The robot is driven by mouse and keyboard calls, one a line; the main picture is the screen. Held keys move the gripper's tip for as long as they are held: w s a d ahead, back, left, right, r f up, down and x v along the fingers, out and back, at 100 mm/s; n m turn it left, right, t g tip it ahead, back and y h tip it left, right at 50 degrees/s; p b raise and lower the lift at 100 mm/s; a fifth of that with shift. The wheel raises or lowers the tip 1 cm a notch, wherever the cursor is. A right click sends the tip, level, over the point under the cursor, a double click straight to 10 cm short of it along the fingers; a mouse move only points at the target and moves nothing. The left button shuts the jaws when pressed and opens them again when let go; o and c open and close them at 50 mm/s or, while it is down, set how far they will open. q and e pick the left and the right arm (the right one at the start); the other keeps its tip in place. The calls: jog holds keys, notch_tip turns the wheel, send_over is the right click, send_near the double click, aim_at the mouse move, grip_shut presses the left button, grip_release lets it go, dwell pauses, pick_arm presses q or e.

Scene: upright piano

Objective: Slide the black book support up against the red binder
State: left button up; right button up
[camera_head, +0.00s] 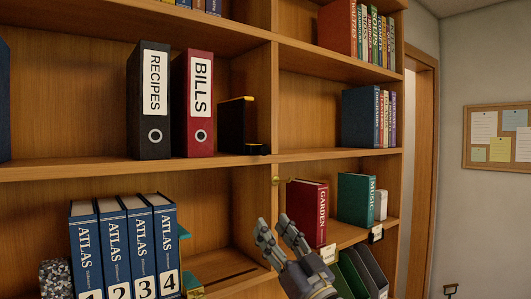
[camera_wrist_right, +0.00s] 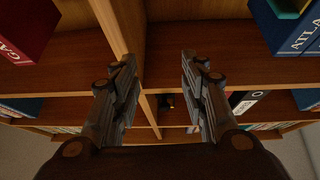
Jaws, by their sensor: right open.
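The red binder (camera_head: 200,105), labelled BILLS, stands upright on the middle-left shelf, right of a black binder labelled RECIPES (camera_head: 149,100). The black book support (camera_head: 236,126), with a yellow top edge, stands on the same shelf to the right of the red binder. A narrow gap seems to show between them; its depth is hard to judge. My right gripper (camera_head: 279,232) is open and empty, in front of the shelves, below and right of the support. In the right wrist view its fingers (camera_wrist_right: 160,75) are spread, with a small dark thing between them, possibly the support. My left gripper is not in view.
A vertical divider (camera_head: 260,210) stands right of the support. Several blue atlases (camera_head: 125,250) and a teal piece (camera_head: 184,233) are on the shelf below. A red book (camera_head: 307,212) and a green book (camera_head: 355,198) stand near my right gripper. The shelf front before the support looks clear.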

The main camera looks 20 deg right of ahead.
jog(key=t+y, duration=0.2)
send_near(266, 153)
jog(key=shift+n, duration=0.4)
jog(key=p+x, duration=0.4)
jog(key=x, duration=0.6)
jog(key=shift+w+a+r, duration=0.15)
jog(key=shift+w+r, duration=0.1)
jog(key=shift+r, duration=0.05)
jog(key=shift+c, duration=0.5)
